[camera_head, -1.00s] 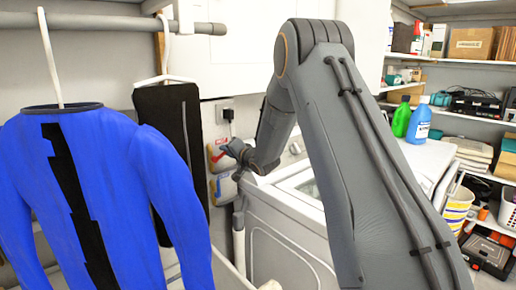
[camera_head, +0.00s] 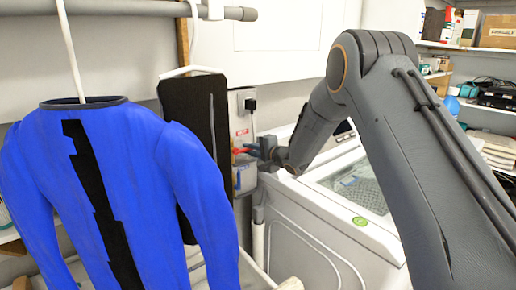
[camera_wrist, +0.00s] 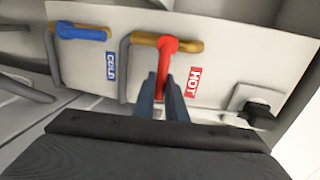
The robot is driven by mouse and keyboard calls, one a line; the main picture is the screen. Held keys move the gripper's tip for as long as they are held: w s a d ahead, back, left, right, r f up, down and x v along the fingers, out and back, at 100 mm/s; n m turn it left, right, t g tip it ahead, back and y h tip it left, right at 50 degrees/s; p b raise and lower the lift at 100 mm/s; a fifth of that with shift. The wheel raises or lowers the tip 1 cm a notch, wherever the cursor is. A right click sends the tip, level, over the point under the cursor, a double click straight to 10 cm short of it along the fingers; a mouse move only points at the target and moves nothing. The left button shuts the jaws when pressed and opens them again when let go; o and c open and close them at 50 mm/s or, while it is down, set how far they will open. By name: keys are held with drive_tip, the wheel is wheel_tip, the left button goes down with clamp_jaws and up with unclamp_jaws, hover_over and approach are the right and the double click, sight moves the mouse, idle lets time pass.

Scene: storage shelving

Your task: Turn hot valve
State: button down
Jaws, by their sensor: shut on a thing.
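The hot valve (camera_wrist: 166,48) has a red lever on a brass body, beside a red HOT label, in the wrist view. Its lever points down toward my gripper (camera_wrist: 163,92), whose two fingers are shut around the lever's lower end. In the head view the red lever (camera_head: 242,150) shows at the fingertips of my gripper (camera_head: 256,150), at the wall box behind the washer. The cold valve (camera_wrist: 82,32) has a blue lever lying along its brass body, left of the hot valve, above a blue COLD label.
A black plug (camera_wrist: 262,110) sits in an outlet right of the HOT label. A white washer (camera_head: 310,225) stands below my arm. A blue garment (camera_head: 130,190) and a dark hanging piece (camera_head: 196,140) hang close at the left.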

idle(0.3)
drive_tip(key=c, duration=1.8)
unclamp_jaws()
drive_tip(key=b+v, duration=0.2)
drive_tip(key=v, duration=0.6)
drive_tip(key=shift+a, duration=0.1)
